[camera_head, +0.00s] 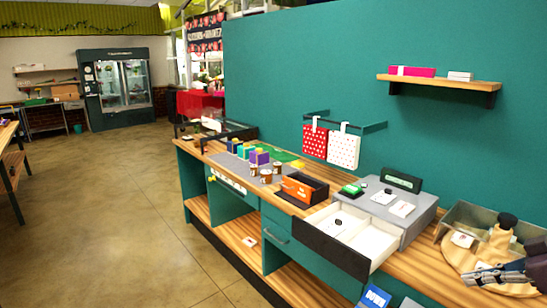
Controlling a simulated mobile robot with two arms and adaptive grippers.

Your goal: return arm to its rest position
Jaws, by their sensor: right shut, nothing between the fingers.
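My right gripper (478,275) is at the lower right edge of the head view, over the round wooden board (455,250) at the right end of the counter. Its fingers are together with nothing between them, and they point left. The rest of my right arm is mostly cut off by the picture's right edge. My left gripper is not in view.
An open drawer (328,252) with a dark front juts out from the grey register (410,226). A clear bin (470,217) stands behind the board. An orange-fronted box (299,190) and small jars stand further left. The floor (130,200) at left is clear.

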